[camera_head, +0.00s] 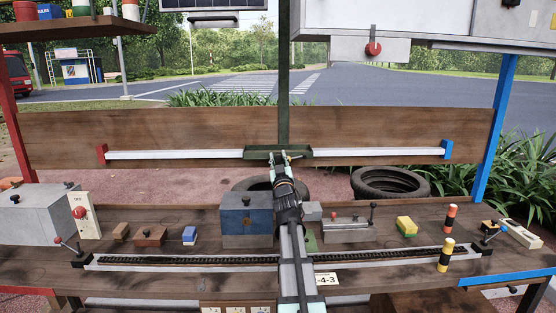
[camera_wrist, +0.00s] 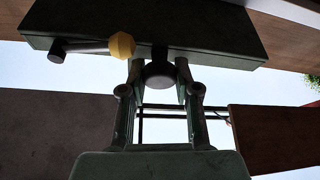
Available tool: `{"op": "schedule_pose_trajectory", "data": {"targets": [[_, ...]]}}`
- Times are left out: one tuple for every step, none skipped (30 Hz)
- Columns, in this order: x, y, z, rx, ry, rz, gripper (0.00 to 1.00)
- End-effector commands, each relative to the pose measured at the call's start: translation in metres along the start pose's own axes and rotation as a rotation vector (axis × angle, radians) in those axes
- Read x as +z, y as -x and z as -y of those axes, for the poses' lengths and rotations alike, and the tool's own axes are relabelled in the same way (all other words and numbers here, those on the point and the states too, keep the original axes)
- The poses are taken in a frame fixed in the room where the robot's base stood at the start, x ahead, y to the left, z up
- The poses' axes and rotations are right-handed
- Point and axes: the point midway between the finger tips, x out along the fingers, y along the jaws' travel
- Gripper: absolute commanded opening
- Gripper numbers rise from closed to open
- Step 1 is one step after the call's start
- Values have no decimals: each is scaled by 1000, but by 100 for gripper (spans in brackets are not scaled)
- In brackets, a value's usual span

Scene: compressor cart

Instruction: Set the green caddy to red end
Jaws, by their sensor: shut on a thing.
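The green caddy (camera_head: 301,152) is a dark green tray-like block on a white horizontal rail (camera_head: 375,152) along the back board. It sits near the middle of the rail, between the red end (camera_head: 101,152) at left and the blue end (camera_head: 448,149) at right. My gripper (camera_head: 278,159) reaches it from the front and is shut at its front face. In the wrist view the caddy (camera_wrist: 210,30) fills the top. There my gripper (camera_wrist: 160,75) is closed around a dark round knob under the caddy. A yellow faceted piece (camera_wrist: 122,45) with a dark rod lies beside it.
The bench below carries a blue-grey box (camera_head: 246,216), a grey lever block (camera_head: 347,230), a yellow-green block (camera_head: 406,225) and banded cylinders (camera_head: 446,255). A grey cabinet (camera_head: 372,48) hangs at upper right. The rail is clear on both sides of the caddy.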

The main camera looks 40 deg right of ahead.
Motion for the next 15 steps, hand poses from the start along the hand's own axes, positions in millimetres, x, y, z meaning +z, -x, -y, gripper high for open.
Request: {"op": "schedule_pose_trajectory", "data": {"targets": [[-1,-2,0,0,0,-4,0],[-1,-2,0,0,-1,-4,0],[-1,-2,0,0,-1,-4,0],[-1,-2,0,0,-1,-4,0],[-1,-2,0,0,-1,-4,38],[-1,-2,0,0,-1,-4,52],[-1,-2,-1,0,-1,-4,57],[-1,-2,0,0,-1,-3,57],[-1,-2,0,0,-1,-3,57],[-1,-2,0,0,-1,-3,57],[-1,-2,0,0,-1,-3,57],[-1,-1,0,0,-1,-2,57],[-1,-1,0,0,-1,-2,57],[-1,-1,0,0,-1,-2,57],[-1,-1,0,0,-1,-2,57]]}}
